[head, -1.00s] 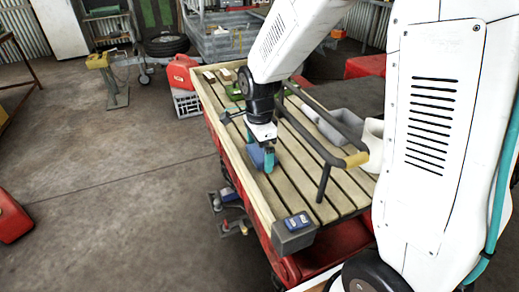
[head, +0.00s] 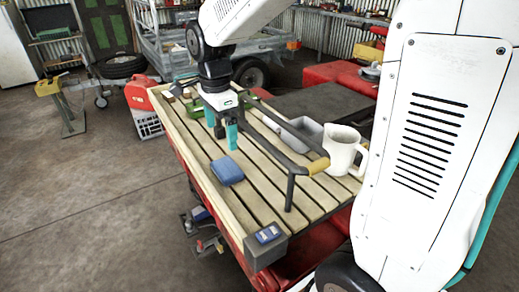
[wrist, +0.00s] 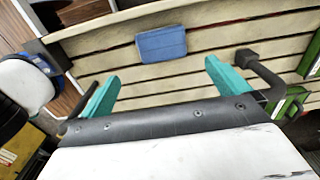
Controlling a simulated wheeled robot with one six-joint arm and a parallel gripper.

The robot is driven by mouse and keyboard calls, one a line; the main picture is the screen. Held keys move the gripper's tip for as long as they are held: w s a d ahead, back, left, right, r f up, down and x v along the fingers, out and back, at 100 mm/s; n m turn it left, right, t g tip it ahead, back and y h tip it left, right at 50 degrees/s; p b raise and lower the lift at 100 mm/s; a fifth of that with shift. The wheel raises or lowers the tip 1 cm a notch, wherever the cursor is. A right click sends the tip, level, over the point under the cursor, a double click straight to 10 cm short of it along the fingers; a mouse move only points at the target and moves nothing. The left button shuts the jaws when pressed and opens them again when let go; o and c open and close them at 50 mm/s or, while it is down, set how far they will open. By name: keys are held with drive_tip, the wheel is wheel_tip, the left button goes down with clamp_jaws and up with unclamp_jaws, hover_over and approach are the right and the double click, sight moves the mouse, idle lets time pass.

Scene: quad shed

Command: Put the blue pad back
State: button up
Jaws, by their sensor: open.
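The blue pad (head: 227,171) lies flat on the wooden slatted deck (head: 262,196), near its left edge board. In the wrist view the pad (wrist: 161,44) lies beyond the fingertips, between their lines and apart from both. My gripper (head: 226,142) has teal fingers and stands above the deck, just behind the pad in the head view. In the wrist view my gripper (wrist: 161,88) is open, with nothing between its fingers.
A dark bent rail with a yellow grip (head: 318,166) crosses the deck right of my gripper. A white jug (head: 343,150) and a grey bin (head: 301,134) stand beyond it. A grey box with a blue top piece (head: 266,248) sits at the near corner. Green items (head: 196,107) lie farther back.

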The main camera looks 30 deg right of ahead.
drive_tip(key=s+d+r+n, duration=0.1)
drive_tip(key=s+r+n, duration=0.1)
drive_tip(key=s+n, duration=0.7)
drive_tip(key=s+d+r+n+t, duration=0.1)
drive_tip(key=s+d+r+n, duration=0.1)
drive_tip(key=s+n, duration=0.6)
drive_tip(key=s, duration=0.7)
drive_tip(key=shift+s+n, duration=0.4)
